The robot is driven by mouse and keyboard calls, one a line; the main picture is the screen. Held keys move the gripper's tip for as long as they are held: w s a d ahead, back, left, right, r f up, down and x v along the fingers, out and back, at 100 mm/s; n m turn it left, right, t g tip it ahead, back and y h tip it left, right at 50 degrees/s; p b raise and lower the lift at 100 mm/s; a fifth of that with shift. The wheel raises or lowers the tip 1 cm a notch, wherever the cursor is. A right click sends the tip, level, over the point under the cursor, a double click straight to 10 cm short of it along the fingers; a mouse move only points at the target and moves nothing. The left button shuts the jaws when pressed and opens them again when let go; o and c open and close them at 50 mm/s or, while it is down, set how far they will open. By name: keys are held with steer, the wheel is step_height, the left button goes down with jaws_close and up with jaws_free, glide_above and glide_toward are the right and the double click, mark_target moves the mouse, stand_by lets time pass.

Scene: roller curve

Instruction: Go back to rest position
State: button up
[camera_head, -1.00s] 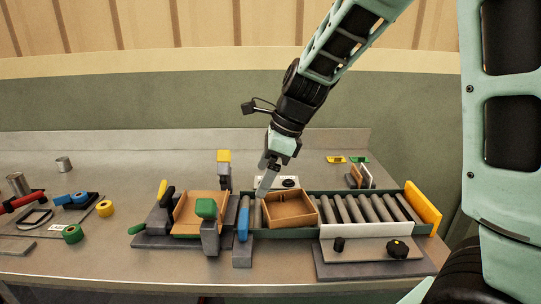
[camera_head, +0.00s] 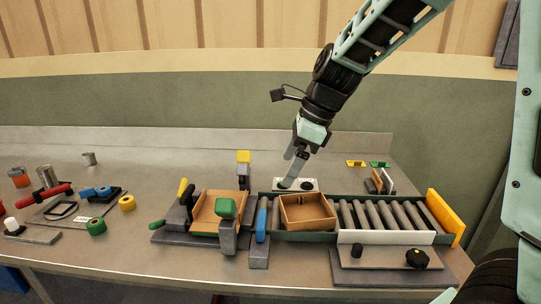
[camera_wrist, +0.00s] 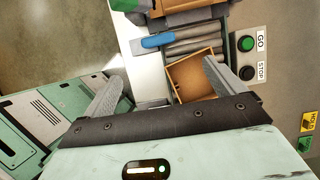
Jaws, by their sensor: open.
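My gripper (camera_head: 292,170) is up in the air above the far side of the roller conveyor, just behind the wooden box. In the wrist view my gripper (camera_wrist: 160,90) shows both fingers wide apart with nothing between them held. An open wooden box (camera_head: 308,212) sits on the left part of the roller conveyor (camera_head: 385,214); it also shows in the wrist view (camera_wrist: 190,78), beyond the fingers and apart from them. A panel with GO and STOP buttons (camera_head: 308,184) lies behind the conveyor, partly hidden by a finger in the head view.
Left of the conveyor stands a fixture with a wooden tray (camera_head: 205,222), a green block (camera_head: 226,208) and a yellow-topped post (camera_head: 243,158). A yellow end plate (camera_head: 447,217) closes the conveyor's right end. Tape rolls and tools lie at the left. The space above the table is open.

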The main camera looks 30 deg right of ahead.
steer(key=s+a+f+n+h, duration=0.1)
steer(key=s+a+n, duration=0.3)
steer(key=s+n, duration=0.4)
steer(key=s+a+f+n+g+h, duration=0.1)
steer(key=s+a+f+n, duration=0.2)
steer(key=n, duration=1)
steer(key=s+a+f+n+g+h, duration=0.1)
steer(key=s+a+f+n, duration=0.2)
steer(key=s+a+n, duration=0.4)
steer(key=shift+s+a+n, duration=0.2)
steer(key=shift+s+n, duration=1.6)
steer(key=shift+s, duration=1)
